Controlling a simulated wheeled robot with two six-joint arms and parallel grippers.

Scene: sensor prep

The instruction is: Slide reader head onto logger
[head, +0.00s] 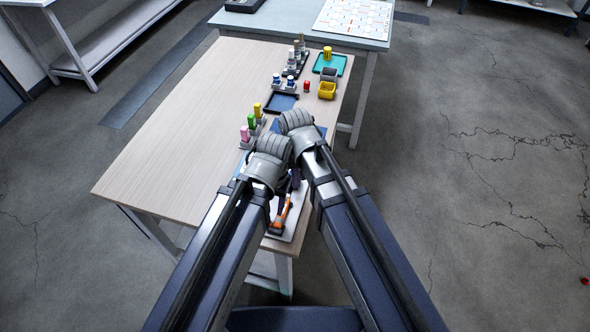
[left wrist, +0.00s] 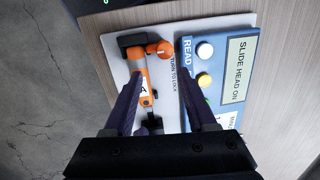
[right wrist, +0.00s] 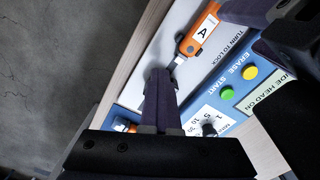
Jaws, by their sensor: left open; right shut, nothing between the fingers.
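An orange piece with a white label (left wrist: 146,88) lies on a white plate (left wrist: 120,70), beside a blue panel (left wrist: 215,65) with READ and SLIDE HEAD ON signs and buttons. In the right wrist view the orange piece (right wrist: 200,35) shows the letter A, and the blue panel (right wrist: 215,110) shows ERASE, START and a dial. My left gripper (left wrist: 158,76) is open, its fingers on either side of the orange piece; contact cannot be told. My right gripper (right wrist: 160,74) is shut and empty, its tips close to the orange piece's end. I cannot tell which part is the reader head.
The wooden table (head: 175,130) is clear on its left. Coloured vials (head: 251,121), a dark tray (head: 282,102), a yellow bin (head: 327,90) and a teal tray (head: 340,62) stand farther back. My two forearms lie close together over the table's near end.

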